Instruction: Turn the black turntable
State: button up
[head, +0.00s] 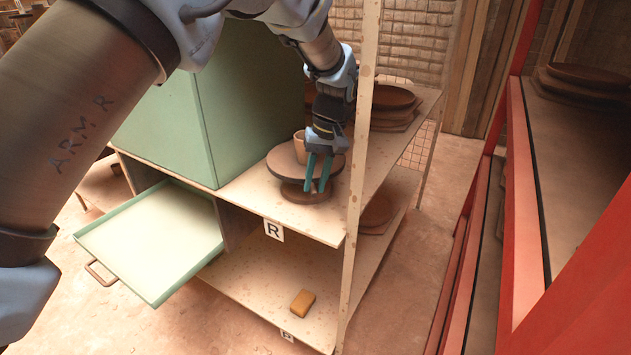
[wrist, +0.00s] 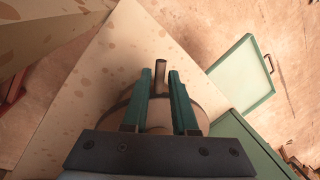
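The turntable (head: 281,161) is a round disc with a brownish top and dark rim on a low round base, on the shelf's upper board. A small tan cup (head: 299,146) stands on it. My gripper (head: 318,187) points down at the disc's front right edge, its teal fingers a little apart. In the wrist view the fingers (wrist: 162,75) stand on either side of a short brown upright piece (wrist: 160,73), with gaps visible beside it. The disc (wrist: 207,110) lies behind them, mostly hidden. I cannot tell whether the fingers touch the disc.
A green cabinet (head: 160,125) stands left of the turntable, with a pale green tray (head: 155,240) pulled out below. A shelf post (head: 358,150) rises close right of my gripper. Brown plates (head: 395,97) are stacked behind. A yellow block (head: 302,303) lies on the lower board.

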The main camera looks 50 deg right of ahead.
jog(key=shift+o, duration=1.4)
notch_tip(320, 180, up, 10)
jog(key=b, duration=0.3)
